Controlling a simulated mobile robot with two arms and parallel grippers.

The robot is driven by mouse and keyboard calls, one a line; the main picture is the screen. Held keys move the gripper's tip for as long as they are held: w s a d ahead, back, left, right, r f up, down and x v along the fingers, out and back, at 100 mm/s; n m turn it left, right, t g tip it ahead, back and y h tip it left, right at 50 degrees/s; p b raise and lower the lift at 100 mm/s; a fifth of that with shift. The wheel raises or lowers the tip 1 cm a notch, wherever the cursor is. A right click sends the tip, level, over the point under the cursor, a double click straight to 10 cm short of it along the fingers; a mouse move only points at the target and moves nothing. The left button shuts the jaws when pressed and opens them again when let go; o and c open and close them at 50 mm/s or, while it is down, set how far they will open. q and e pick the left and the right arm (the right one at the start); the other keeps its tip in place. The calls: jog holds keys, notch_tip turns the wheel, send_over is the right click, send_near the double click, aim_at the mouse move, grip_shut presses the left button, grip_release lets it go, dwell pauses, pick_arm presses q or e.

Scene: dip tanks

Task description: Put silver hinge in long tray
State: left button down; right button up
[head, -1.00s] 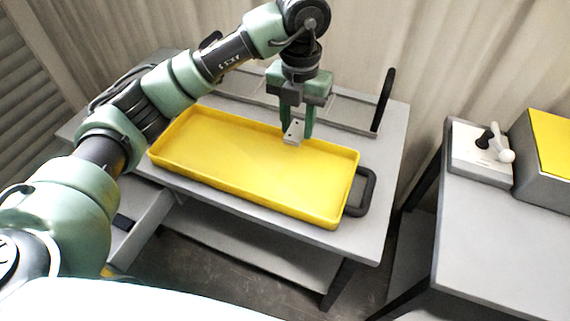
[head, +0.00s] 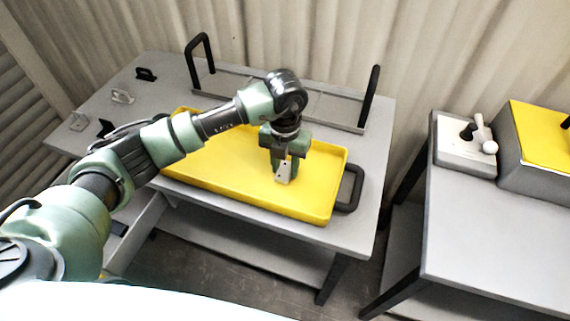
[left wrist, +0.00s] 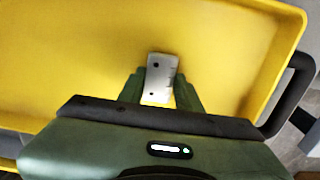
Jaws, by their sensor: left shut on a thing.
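The long yellow tray (head: 215,182) lies on the grey table. My left gripper (head: 284,172) is over the right part of the tray, pointing down, and is shut on a silver hinge (head: 284,176). In the left wrist view the silver hinge (left wrist: 159,76) sits between the two green fingers, with dark holes in its plate. The yellow tray (left wrist: 80,60) fills most of the view behind it. I cannot tell whether the hinge touches the tray floor. My right gripper is not in view.
A rack with black upright handles (head: 370,97) stands behind the tray. A black handle (head: 350,188) is at the tray's right end. Small silver and black parts (head: 122,97) lie at the table's left. A second table (head: 480,235) with a lever box (head: 465,150) stands right.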

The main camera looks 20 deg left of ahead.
aim_at(285, 170)
pick_arm(q)
jog(key=c, duration=1.4)
grip_release()
jog(key=shift+f, duration=0.15)
jog(key=o, duration=0.4)
jog(key=shift+o, duration=0.2)
jog(key=shift+r, duration=0.4)
notch_tip(285, 170, up, 12)
jog(key=b, duration=0.1)
jog(key=shift+f+b, duration=0.15)
jog(key=shift+b, duration=0.25)
